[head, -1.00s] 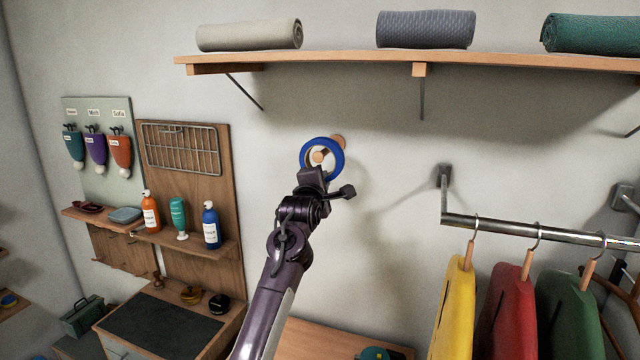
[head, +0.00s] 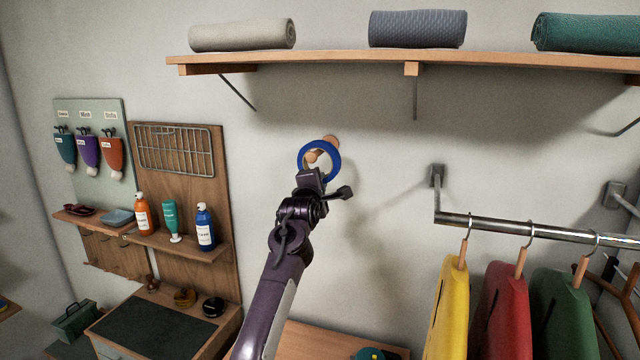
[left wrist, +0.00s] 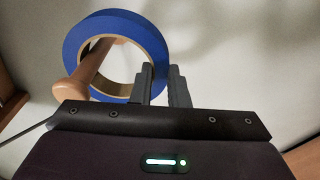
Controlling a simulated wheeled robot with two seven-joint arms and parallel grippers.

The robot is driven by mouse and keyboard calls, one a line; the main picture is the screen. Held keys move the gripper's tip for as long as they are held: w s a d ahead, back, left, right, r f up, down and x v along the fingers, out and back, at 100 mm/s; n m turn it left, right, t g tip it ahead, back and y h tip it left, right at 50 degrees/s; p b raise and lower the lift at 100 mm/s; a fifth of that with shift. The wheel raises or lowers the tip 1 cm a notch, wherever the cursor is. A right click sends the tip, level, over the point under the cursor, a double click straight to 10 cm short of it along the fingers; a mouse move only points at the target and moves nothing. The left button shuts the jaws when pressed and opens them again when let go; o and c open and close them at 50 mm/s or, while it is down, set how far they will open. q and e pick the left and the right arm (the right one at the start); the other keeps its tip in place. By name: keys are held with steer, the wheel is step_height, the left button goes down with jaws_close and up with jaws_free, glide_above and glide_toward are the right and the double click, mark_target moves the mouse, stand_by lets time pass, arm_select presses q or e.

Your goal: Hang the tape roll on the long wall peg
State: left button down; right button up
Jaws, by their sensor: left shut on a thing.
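The blue tape roll (head: 334,168) is held upright by its lower rim in my left gripper (head: 314,178). The wooden wall peg (head: 312,156) sticks out from the wall. In the left wrist view, the peg (left wrist: 73,89) has its rounded end on the near side of the roll (left wrist: 150,45), and its shaft runs back through the roll's hole. The roll is around the peg, with the peg towards the left of the hole. The left gripper's fingers (left wrist: 160,84) are shut on the roll's rim. My right gripper is not in view.
A wooden shelf (head: 340,65) with rolled towels (head: 418,29) runs above. A metal rail (head: 520,228) with hanging garments (head: 500,300) stands at the right. Bottles (head: 205,228) stand on a ledge at the left. The wall around the peg is free.

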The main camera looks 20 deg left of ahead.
arm_select(q)
steer(key=c, duration=1.3)
jaws_free()
steer(key=shift+s, duration=0.15)
